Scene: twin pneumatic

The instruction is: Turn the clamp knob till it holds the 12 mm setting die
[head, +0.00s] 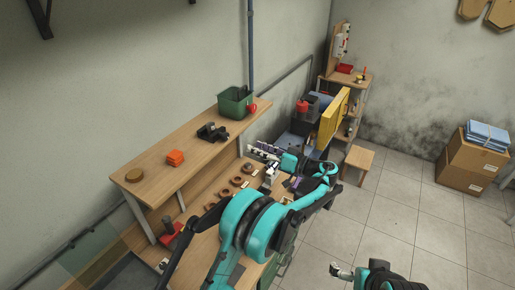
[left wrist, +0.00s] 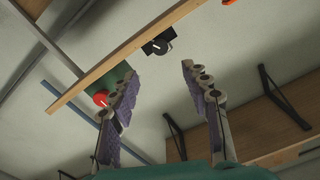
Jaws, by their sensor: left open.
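My left gripper (head: 266,161) is open and empty over the bench, below the shelf edge, in the head view. Its two purple-padded fingers (left wrist: 159,76) stand well apart in the left wrist view. Beyond the fingertips, a small black device with a round dark knob (left wrist: 160,46) sits at the shelf edge, apart from them. It also appears to be the black device (head: 212,132) on the shelf in the head view. I cannot tell whether this is the clamp or where the 12 mm die is. My right gripper (head: 340,271) is at lower right, its jaws unclear.
The raised shelf (head: 185,150) holds an orange block (head: 175,158), a round brown disc (head: 134,175) and a green bin (head: 235,101) with a red item. Several brown rings (head: 225,193) lie on the bench below.

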